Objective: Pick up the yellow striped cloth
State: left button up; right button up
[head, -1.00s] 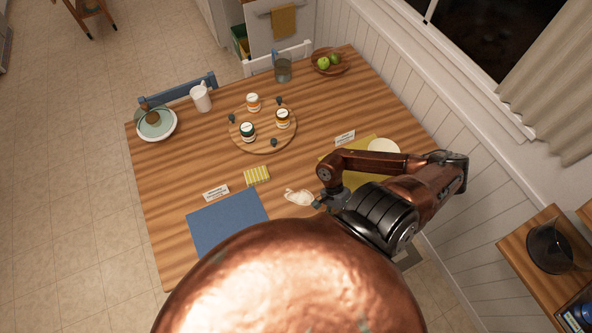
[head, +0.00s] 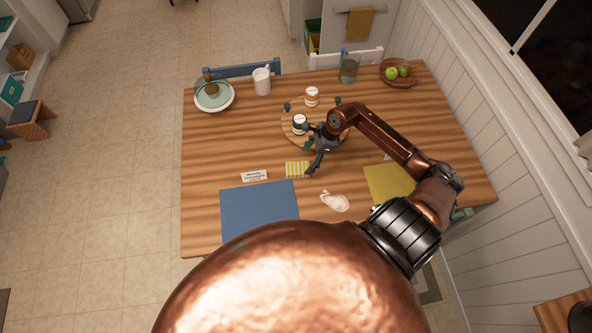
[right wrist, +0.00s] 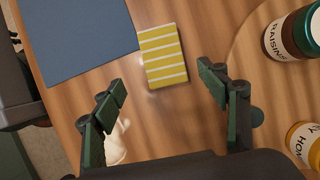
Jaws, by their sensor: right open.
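The yellow striped cloth (head: 297,170) is a small folded rectangle with white stripes, lying flat on the wooden table. It also shows in the right wrist view (right wrist: 163,57), at the top middle, beyond and between the fingertips. My right gripper (head: 310,157) is over the table just beside the cloth, near the round board. In the right wrist view its fingers (right wrist: 165,85) are spread wide with nothing between them; the cloth is apart from both. My left gripper is in neither view.
A blue mat (head: 259,209) lies left of the cloth, with a name card (head: 254,176) above it. A round board (head: 288,131) with jars stands behind my gripper. A crumpled white item (head: 335,201) and a yellow mat (head: 388,184) lie to the right.

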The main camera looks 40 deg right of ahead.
aim_at(299, 168)
jog(key=shift+w+a+f, duration=0.1)
jog(key=shift+w+f, duration=0.1)
jog(key=shift+w, duration=0.2)
jog(key=shift+p+x, duration=0.5)
jog(key=shift+x, duration=3.05)
jog(key=shift+f+b, duration=0.2)
jog(key=shift+b, duration=0.15)
jog(key=c, duration=1.2)
jog(key=shift+r, duration=0.1)
